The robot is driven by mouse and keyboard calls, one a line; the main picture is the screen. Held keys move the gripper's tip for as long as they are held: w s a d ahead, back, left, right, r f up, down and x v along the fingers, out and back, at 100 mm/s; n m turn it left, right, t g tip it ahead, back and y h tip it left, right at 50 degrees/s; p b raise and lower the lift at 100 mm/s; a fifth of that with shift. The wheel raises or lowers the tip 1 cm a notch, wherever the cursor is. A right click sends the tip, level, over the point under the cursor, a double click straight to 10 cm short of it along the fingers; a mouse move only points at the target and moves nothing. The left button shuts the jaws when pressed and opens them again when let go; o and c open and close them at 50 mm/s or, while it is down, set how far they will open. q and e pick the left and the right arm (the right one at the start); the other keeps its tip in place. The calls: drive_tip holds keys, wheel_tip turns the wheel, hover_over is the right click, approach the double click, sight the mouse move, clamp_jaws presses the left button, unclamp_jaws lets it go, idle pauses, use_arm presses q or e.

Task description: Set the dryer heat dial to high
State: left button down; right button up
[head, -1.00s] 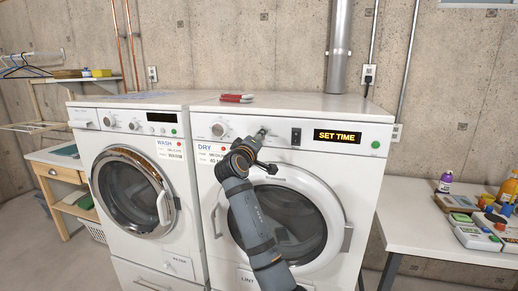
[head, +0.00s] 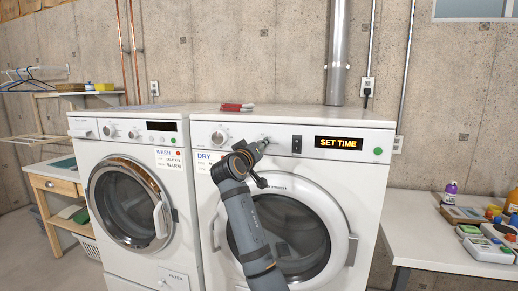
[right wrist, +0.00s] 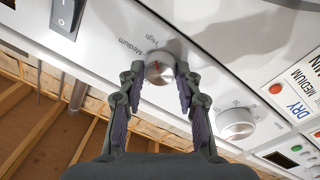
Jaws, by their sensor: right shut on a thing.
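The dryer (head: 365,185) stands right of the washer, with its control panel along the top. In the right wrist view, the silver heat dial (right wrist: 160,69) sits between my right gripper's fingertips (right wrist: 159,76), with a finger on each side touching it. The words "Medium" (right wrist: 130,47) and "High" (right wrist: 152,34) are printed beside it. A reddish mark shows on the dial; its exact aim is too small to tell. In the head view my right gripper (head: 264,142) is at the panel and mostly hides the dial. My left gripper is out of view.
A second dryer dial (head: 219,136) is left of the gripper. A dark rocker switch (head: 297,144), a "SET TIME" display (head: 338,143) and a green button (head: 378,151) are to its right. The washer (head: 135,200) stands left. A red item (head: 237,107) lies on the dryer top.

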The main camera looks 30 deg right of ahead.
drive_tip(key=shift+f, duration=0.15)
drive_tip(key=o, duration=1.2)
drive_tip(key=shift+c, duration=0.2)
drive_tip(key=v, duration=1.2)
drive_tip(key=shift+w, duration=0.1)
